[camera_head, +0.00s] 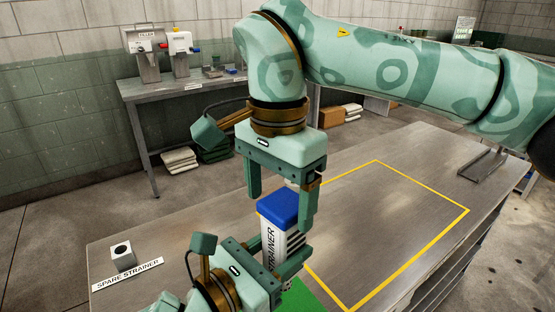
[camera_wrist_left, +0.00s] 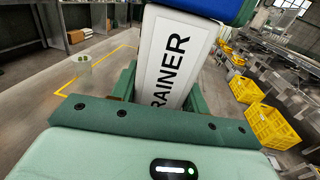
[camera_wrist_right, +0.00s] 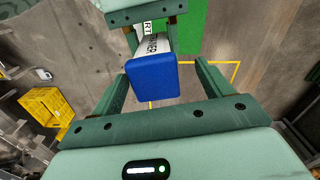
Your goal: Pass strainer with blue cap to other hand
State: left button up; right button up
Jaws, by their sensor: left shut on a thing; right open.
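The strainer is a white box-shaped body (camera_head: 276,243) with black lettering and a blue cap (camera_head: 279,205). It stands roughly upright in my left gripper (camera_head: 276,262), which is shut on its white body below the cap. The lettered side fills the middle of the left wrist view (camera_wrist_left: 172,62). My right gripper (camera_head: 281,212) is open and points down from above, with its fingers on either side of the blue cap. In the right wrist view the cap (camera_wrist_right: 152,78) shows between the open fingers, with gaps beside it.
The metal table has a yellow outlined area (camera_head: 405,225), mostly clear, and a green patch (camera_head: 300,300) below the strainer. A small block with a dark hole (camera_head: 122,256) stands by a "SPARE STRAINER" label (camera_head: 128,275) at left. A bench (camera_head: 190,87) stands behind.

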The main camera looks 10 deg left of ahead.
aim_at(281, 238)
jog(key=shift+f, duration=2.1)
jog(key=c, duration=1.2)
pick_arm(q)
jog(key=o, duration=1.2)
pick_arm(e)
jog(key=shift+o, duration=0.2)
jog(key=shift+a, duration=0.1)
